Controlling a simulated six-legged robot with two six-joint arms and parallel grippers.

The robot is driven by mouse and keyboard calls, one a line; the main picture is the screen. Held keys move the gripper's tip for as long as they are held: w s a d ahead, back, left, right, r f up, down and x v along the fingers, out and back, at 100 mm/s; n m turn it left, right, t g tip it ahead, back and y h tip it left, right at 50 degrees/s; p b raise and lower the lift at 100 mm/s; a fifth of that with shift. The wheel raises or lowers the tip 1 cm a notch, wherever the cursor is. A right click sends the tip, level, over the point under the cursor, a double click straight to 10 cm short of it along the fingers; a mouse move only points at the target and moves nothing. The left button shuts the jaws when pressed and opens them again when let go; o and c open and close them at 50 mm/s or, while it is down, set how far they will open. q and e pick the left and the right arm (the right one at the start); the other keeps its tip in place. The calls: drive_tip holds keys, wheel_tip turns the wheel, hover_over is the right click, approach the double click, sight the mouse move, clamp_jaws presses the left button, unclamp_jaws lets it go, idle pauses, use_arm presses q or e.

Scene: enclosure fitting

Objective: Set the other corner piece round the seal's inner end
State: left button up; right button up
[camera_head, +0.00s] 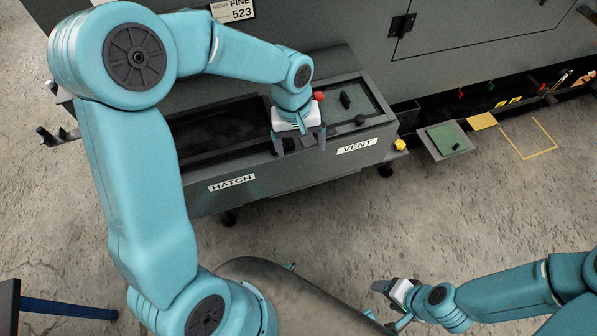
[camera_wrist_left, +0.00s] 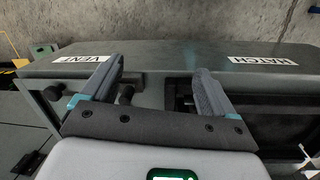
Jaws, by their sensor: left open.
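My left gripper (camera_head: 300,146) is open over the front rim of the grey box, between the HATCH and VENT labels. In the left wrist view its two fingers (camera_wrist_left: 160,76) stand wide apart, with no piece visible between them. The dark hatch opening (camera_head: 215,132) lies left of the gripper in the head view; it also shows at the right of the left wrist view (camera_wrist_left: 270,112). I cannot make out a corner piece or the seal's inner end; the gripper covers part of that area. My right gripper (camera_head: 383,298) is low over the floor at the bottom, its jaw state unclear.
The vent lid (camera_head: 372,98) carries a black handle (camera_head: 345,100) and a round knob (camera_head: 360,119). A red knob (camera_head: 319,96) is beside my left wrist. A green-topped tray (camera_head: 446,138) and a yellow square (camera_head: 482,121) lie to the right. The floor in front is mostly clear.

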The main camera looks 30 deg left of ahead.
use_arm(q)
drive_tip(key=s+d+f+m+h, duration=0.1)
drive_tip(key=s+d+f, duration=0.4)
drive_tip(key=f, duration=0.5)
drive_tip(key=s+d+f+m+h, duration=0.1)
drive_tip(key=s+d+f+m, duration=0.3)
drive_tip(key=s+f, duration=0.5)
wheel_tip(320, 180, down, 2)
drive_tip(key=shift+s+d+f+h, duration=0.15)
drive_tip(key=shift+s+d+h, duration=0.2)
drive_tip(key=shift+d, duration=0.25)
use_arm(e)
drive_tip(key=shift+w, duration=0.1)
use_arm(q)
drive_tip(key=c, duration=0.3)
use_arm(e)
drive_tip(key=c, duration=0.3)
use_arm(q)
drive_tip(key=c, duration=0.6)
use_arm(e)
drive_tip(key=shift+c, duration=0.6)
use_arm(q)
drive_tip(key=shift+o, duration=0.2)
drive_tip(key=shift+d, duration=0.1)
